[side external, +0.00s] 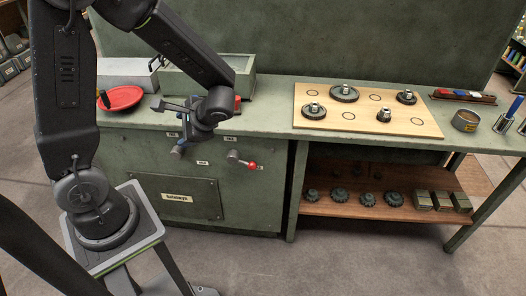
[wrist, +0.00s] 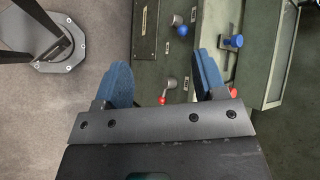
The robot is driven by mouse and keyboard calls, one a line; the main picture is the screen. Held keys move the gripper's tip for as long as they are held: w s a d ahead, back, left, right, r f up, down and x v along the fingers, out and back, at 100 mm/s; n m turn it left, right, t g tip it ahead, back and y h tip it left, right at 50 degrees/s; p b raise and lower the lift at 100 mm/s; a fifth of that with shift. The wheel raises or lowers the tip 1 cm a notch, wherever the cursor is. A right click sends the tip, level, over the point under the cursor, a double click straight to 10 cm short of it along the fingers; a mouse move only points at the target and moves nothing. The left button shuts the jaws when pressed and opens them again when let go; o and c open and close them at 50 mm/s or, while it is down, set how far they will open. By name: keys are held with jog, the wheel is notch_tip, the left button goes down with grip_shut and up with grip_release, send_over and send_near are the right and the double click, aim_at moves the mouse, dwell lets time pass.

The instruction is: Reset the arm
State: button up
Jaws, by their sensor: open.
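My gripper (side external: 180,116) hangs at the left end of the green bench in the side external view, in front of the cabinet's upper edge. In the wrist view my gripper (wrist: 163,72) has its two blue-padded fingers wide apart with nothing between them. Below and between the fingers show the green cabinet front and its levers. A lever with a red knob (side external: 252,166) and one with a blue knob (side external: 177,150) stick out of the cabinet front, below my gripper. They also show in the wrist view as the red knob (wrist: 162,100) and the blue knob (wrist: 182,30).
A red dish (side external: 121,98) and a green open box (side external: 190,82) stand close behind my gripper. A wooden board (side external: 350,122) with several gears lies farther right on the bench. Bare bench top lies between box and board.

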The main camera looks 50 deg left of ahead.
jog(key=s+d+r+n+t+h, duration=0.1)
jog(key=s+d+r+t+h, duration=0.1)
jog(key=d+r+t+h, duration=0.2)
jog(key=s+d+r+n+t+h, duration=0.2)
jog(key=d+r+t+h, duration=0.2)
jog(key=d+r, duration=0.6)
jog(key=shift+s+d+r+n+t+h, duration=0.15)
jog(key=shift+s+d+n+t+h, duration=0.15)
jog(key=shift+s+d+t+h, duration=0.15)
